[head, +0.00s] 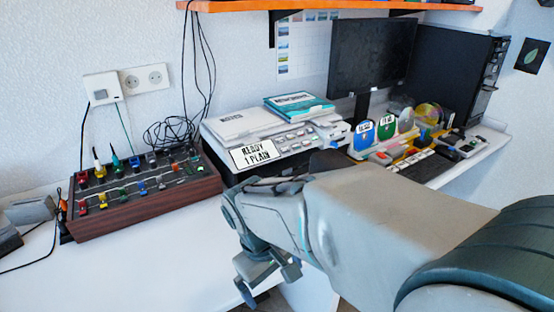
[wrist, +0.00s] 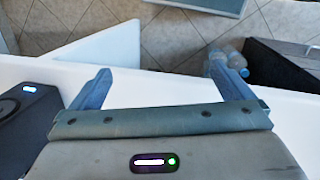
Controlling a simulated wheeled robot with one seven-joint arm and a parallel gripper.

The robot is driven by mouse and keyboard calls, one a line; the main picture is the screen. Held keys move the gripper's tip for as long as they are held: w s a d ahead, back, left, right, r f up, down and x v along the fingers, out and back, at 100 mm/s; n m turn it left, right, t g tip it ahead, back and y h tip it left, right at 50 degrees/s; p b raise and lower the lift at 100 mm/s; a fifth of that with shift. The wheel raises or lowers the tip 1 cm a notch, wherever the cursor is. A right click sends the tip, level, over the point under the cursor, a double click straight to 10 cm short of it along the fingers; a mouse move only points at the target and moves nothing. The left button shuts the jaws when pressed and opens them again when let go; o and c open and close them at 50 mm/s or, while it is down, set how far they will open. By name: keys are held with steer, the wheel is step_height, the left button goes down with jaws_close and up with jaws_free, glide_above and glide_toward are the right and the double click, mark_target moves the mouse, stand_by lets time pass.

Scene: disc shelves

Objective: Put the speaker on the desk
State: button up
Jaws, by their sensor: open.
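A dark box with a round dark face and a small lit light (wrist: 28,103) stands on the white desk at the left edge of the wrist view. It looks like the speaker, but only part of it shows, and I cannot pick it out in the head view. The white desk (head: 130,270) runs along the wall. My gripper (head: 270,283) is open and points down near the desk's front edge. In the wrist view my gripper (wrist: 164,78) has its fingers wide apart with nothing between them. The dark box is left of the fingers, apart from them.
A wooden-sided mixer (head: 145,195), a printer (head: 275,140) with books on top, disc holders (head: 385,140), a monitor (head: 370,55) and a dark computer tower (head: 455,80) fill the desk's back. Plastic bottles (wrist: 228,62) stand on the tiled floor. The front left desk is clear.

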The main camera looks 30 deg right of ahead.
steer(key=d+r+n+g+h+p, duration=0.2)
steer(key=d+r+n+h, duration=0.1)
steer(key=d+n+h, duration=0.15)
steer(key=n+t+h+p, duration=0.4)
steer(key=n+h+p, duration=0.2)
steer(key=n+h, duration=0.6)
glide_toward(334, 158)
steer(key=shift+y, duration=0.25)
steer(key=d, duration=0.4)
steer(key=shift+w+d+r, duration=0.15)
steer(key=shift+w+d, duration=0.2)
steer(key=shift+w+d+b, duration=0.1)
steer(key=shift+d+b, duration=0.2)
steer(key=shift+d, duration=2.45)
steer(key=shift+c, duration=0.3)
steer(key=c, duration=1.5)
steer(key=shift+c, duration=1.4)
